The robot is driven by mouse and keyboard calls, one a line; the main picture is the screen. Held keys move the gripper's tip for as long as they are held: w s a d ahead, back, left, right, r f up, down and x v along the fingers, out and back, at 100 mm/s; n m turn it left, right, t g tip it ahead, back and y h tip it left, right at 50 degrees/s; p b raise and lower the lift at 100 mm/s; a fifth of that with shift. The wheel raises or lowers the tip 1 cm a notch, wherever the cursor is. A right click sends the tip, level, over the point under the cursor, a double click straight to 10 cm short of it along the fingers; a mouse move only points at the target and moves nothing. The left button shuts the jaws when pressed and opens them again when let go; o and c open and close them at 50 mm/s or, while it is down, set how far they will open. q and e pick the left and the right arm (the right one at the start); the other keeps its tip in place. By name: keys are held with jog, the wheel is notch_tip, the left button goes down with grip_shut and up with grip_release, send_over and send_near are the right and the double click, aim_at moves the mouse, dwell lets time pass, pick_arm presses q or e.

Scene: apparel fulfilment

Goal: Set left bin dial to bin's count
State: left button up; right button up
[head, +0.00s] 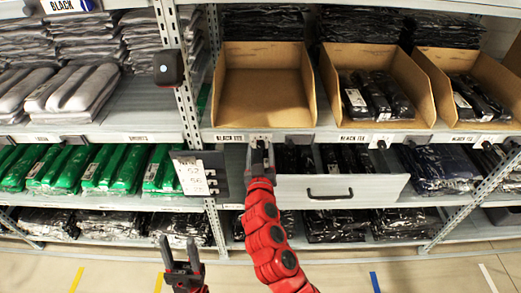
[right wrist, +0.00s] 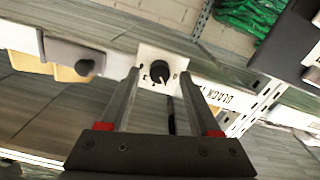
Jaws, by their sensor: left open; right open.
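The left bin (head: 264,92) is an open cardboard bin on the middle shelf; it looks empty. Its dial (right wrist: 160,72) is a black knob on a white plate on the shelf's front edge. In the head view my right gripper (head: 261,150) covers most of it. In the right wrist view my right gripper (right wrist: 159,84) is open, one finger on each side of the knob, with gaps showing. I cannot tell whether the tips reach past it. The dial's setting is too small to read. My left gripper (head: 181,256) is open and empty, low at the front.
Two more cardboard bins, a middle one (head: 331,93) and a right one (head: 428,76), hold dark packets and have knobs below. A grey drawer front (head: 341,187) with a black handle sticks out right of my right arm. A numbered sign (head: 192,176) hangs left of it.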

jog(key=shift+w, duration=0.1)
grip_shut()
dwell(0.3)
jog(key=shift+n, duration=0.3)
jog(key=n+b, duration=0.1)
jog(key=n, duration=0.2)
jog(key=shift+n+b, duration=0.4)
jog(key=shift+n, duration=1.8)
grip_release()
